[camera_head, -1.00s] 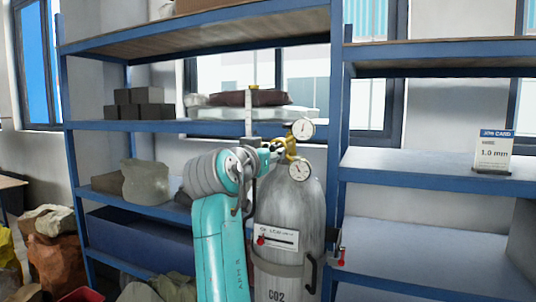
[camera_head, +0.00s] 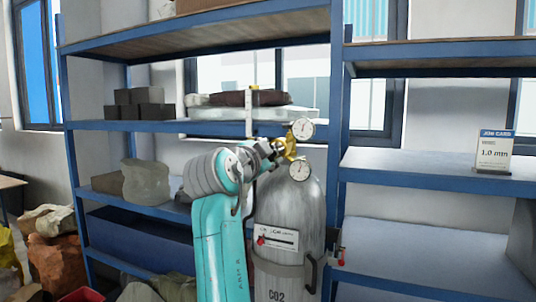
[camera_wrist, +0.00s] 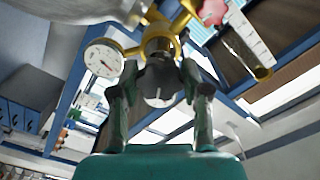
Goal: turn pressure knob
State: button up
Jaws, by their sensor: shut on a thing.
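The pressure knob (camera_wrist: 160,85) is dark with a white mark on its face, on a brass regulator (camera_wrist: 160,40) in the wrist view. My gripper (camera_wrist: 160,75) is shut on the knob, one finger on each side. In the head view my gripper (camera_head: 275,152) reaches the brass regulator (camera_head: 290,147) from the left, and the knob is hidden there. Two round white gauges, an upper one (camera_head: 302,128) and a lower one (camera_head: 299,169), sit on the regulator. The grey CO2 cylinder (camera_head: 290,215) stands upright below. One gauge (camera_wrist: 102,58) shows left of the knob in the wrist view.
Blue shelving (camera_head: 190,127) stands close behind the cylinder, with grey blocks (camera_head: 140,105) and sacks on it. A job card (camera_head: 494,152) reading 1.0 mm stands on the right shelf. A clear flow tube (camera_head: 253,112) rises beside the regulator.

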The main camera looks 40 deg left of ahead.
jog(key=shift+f+m, duration=0.15)
jog(key=shift+m, duration=0.25)
jog(key=o, duration=1.1)
jog(key=shift+o, duration=0.2)
jog(key=v, duration=1.2)
jog(key=shift+a, duration=0.1)
